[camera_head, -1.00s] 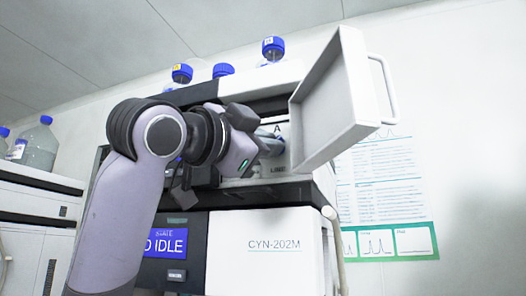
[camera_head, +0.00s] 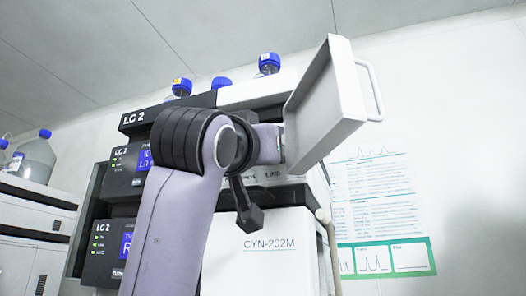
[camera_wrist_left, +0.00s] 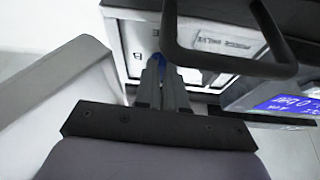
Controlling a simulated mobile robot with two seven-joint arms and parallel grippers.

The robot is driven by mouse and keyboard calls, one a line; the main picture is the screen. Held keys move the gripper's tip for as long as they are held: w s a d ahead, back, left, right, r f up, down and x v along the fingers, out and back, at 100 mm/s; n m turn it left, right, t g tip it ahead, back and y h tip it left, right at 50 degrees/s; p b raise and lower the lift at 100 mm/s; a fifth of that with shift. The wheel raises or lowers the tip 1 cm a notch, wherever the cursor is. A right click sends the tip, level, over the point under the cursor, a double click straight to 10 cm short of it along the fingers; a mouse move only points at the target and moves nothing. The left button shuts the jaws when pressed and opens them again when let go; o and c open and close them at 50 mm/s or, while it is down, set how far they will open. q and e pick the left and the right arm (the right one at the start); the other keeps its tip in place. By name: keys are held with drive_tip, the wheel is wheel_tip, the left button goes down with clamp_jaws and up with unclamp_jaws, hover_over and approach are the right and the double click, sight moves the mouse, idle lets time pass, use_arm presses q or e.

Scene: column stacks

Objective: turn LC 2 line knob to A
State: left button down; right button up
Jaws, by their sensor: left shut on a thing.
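The LC 2 stack (camera_head: 160,107) has its white compartment door (camera_head: 325,105) swung open on the right. In the head view my left wrist covers the line knob and my fingertips. In the left wrist view my left gripper (camera_wrist_left: 160,88) is shut on the line knob (camera_wrist_left: 158,60), of which only a small blue part shows between the fingers. A printed "B" is on the pale panel just beside the fingers. The knob's pointer is hidden, so I cannot tell its setting. My right gripper is not in view.
The open door also stands close on the left in the left wrist view (camera_wrist_left: 75,95). A "PURGE VALVE" label (camera_wrist_left: 225,42) is on the panel. Blue-capped bottles (camera_head: 268,63) stand on top of the stack. The CYN-202M module (camera_head: 268,245) is below.

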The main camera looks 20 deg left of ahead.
use_arm(q)
drive_tip(key=shift+a+r+n+y, duration=0.1)
drive_tip(key=shift+r+n+y, duration=0.15)
drive_tip(key=shift+n+y, duration=0.45)
drive_tip(key=c, duration=1.2)
unclamp_jaws()
drive_tip(key=shift+w+f, duration=0.1)
drive_tip(key=shift+f, duration=0.05)
drive_tip(key=shift+h, duration=0.3)
drive_tip(key=b+v, duration=0.3)
drive_tip(key=v, duration=0.4)
drive_tip(key=shift+f, duration=0.1)
